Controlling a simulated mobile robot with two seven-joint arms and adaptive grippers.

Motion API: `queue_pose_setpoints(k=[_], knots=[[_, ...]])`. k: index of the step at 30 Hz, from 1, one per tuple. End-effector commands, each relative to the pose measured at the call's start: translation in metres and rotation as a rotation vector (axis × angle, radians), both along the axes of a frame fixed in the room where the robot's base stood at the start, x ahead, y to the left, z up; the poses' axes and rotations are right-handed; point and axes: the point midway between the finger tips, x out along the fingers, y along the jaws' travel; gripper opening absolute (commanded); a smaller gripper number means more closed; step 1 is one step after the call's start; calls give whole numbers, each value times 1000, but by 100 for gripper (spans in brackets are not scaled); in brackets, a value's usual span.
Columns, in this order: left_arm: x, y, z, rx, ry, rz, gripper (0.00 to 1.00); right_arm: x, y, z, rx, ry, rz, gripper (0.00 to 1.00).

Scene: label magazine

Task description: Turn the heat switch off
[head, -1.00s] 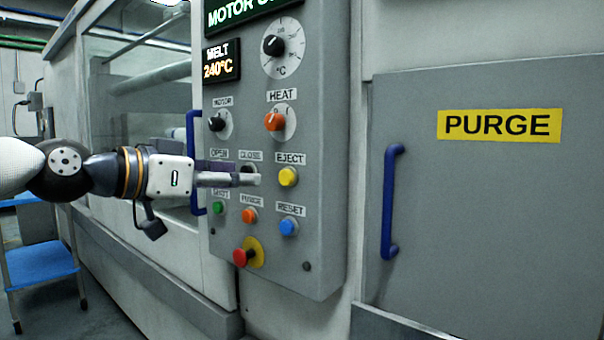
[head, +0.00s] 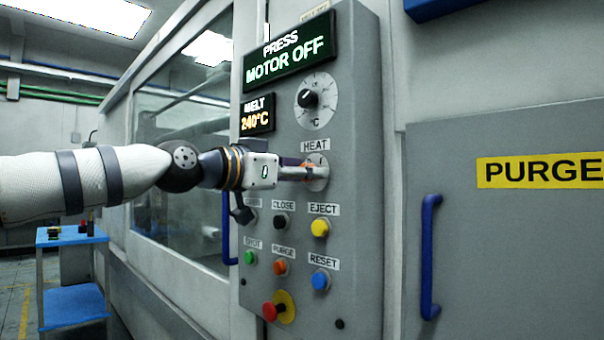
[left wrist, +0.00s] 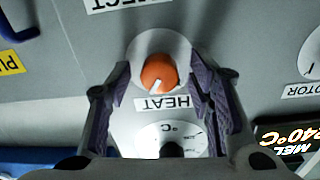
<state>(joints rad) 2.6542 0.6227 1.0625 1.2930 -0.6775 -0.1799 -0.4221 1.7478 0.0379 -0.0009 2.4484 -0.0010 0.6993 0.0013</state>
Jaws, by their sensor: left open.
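The heat switch is an orange knob (left wrist: 158,73) with a white pointer mark on a round pale plate, above the HEAT label in the left wrist view. In the head view its plate (head: 319,184) shows below the HEAT label, and the knob is mostly hidden by my gripper. My left gripper (head: 314,172) reaches in from the left to the heat plate. In the left wrist view the gripper (left wrist: 163,78) is open, with one purple-padded finger on each side of the knob. I see gaps beside the knob; how deep the fingertips reach is hard to tell. My right gripper is not in view.
The panel has a temperature dial (head: 315,99) above and several buttons below, among them the yellow EJECT button (head: 320,228) and the red emergency button (head: 271,311). The display (head: 289,58) reads MOTOR OFF. A blue door handle (head: 429,257) stands at the right.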

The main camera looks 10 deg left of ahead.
Motion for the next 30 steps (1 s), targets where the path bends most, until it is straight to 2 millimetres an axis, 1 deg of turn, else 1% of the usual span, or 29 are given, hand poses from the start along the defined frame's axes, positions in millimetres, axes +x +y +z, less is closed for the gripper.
queue_pose_setpoints(k=[2,3,5,6,8,9,20,26,30], knots=[[0,0,0,0,0,0,48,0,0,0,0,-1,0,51],[0,0,0,0,0,0,45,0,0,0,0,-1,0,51],[0,0,0,0,0,0,32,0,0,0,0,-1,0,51],[0,0,0,0,0,0,23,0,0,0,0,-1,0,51],[0,0,0,0,0,0,9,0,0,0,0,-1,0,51],[0,0,0,0,0,0,0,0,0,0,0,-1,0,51],[-1,0,1,-34,23,0,0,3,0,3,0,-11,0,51],[-2,0,3,-135,89,-2,0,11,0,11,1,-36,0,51],[-2,0,4,-237,155,-1,0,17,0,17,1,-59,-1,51]])
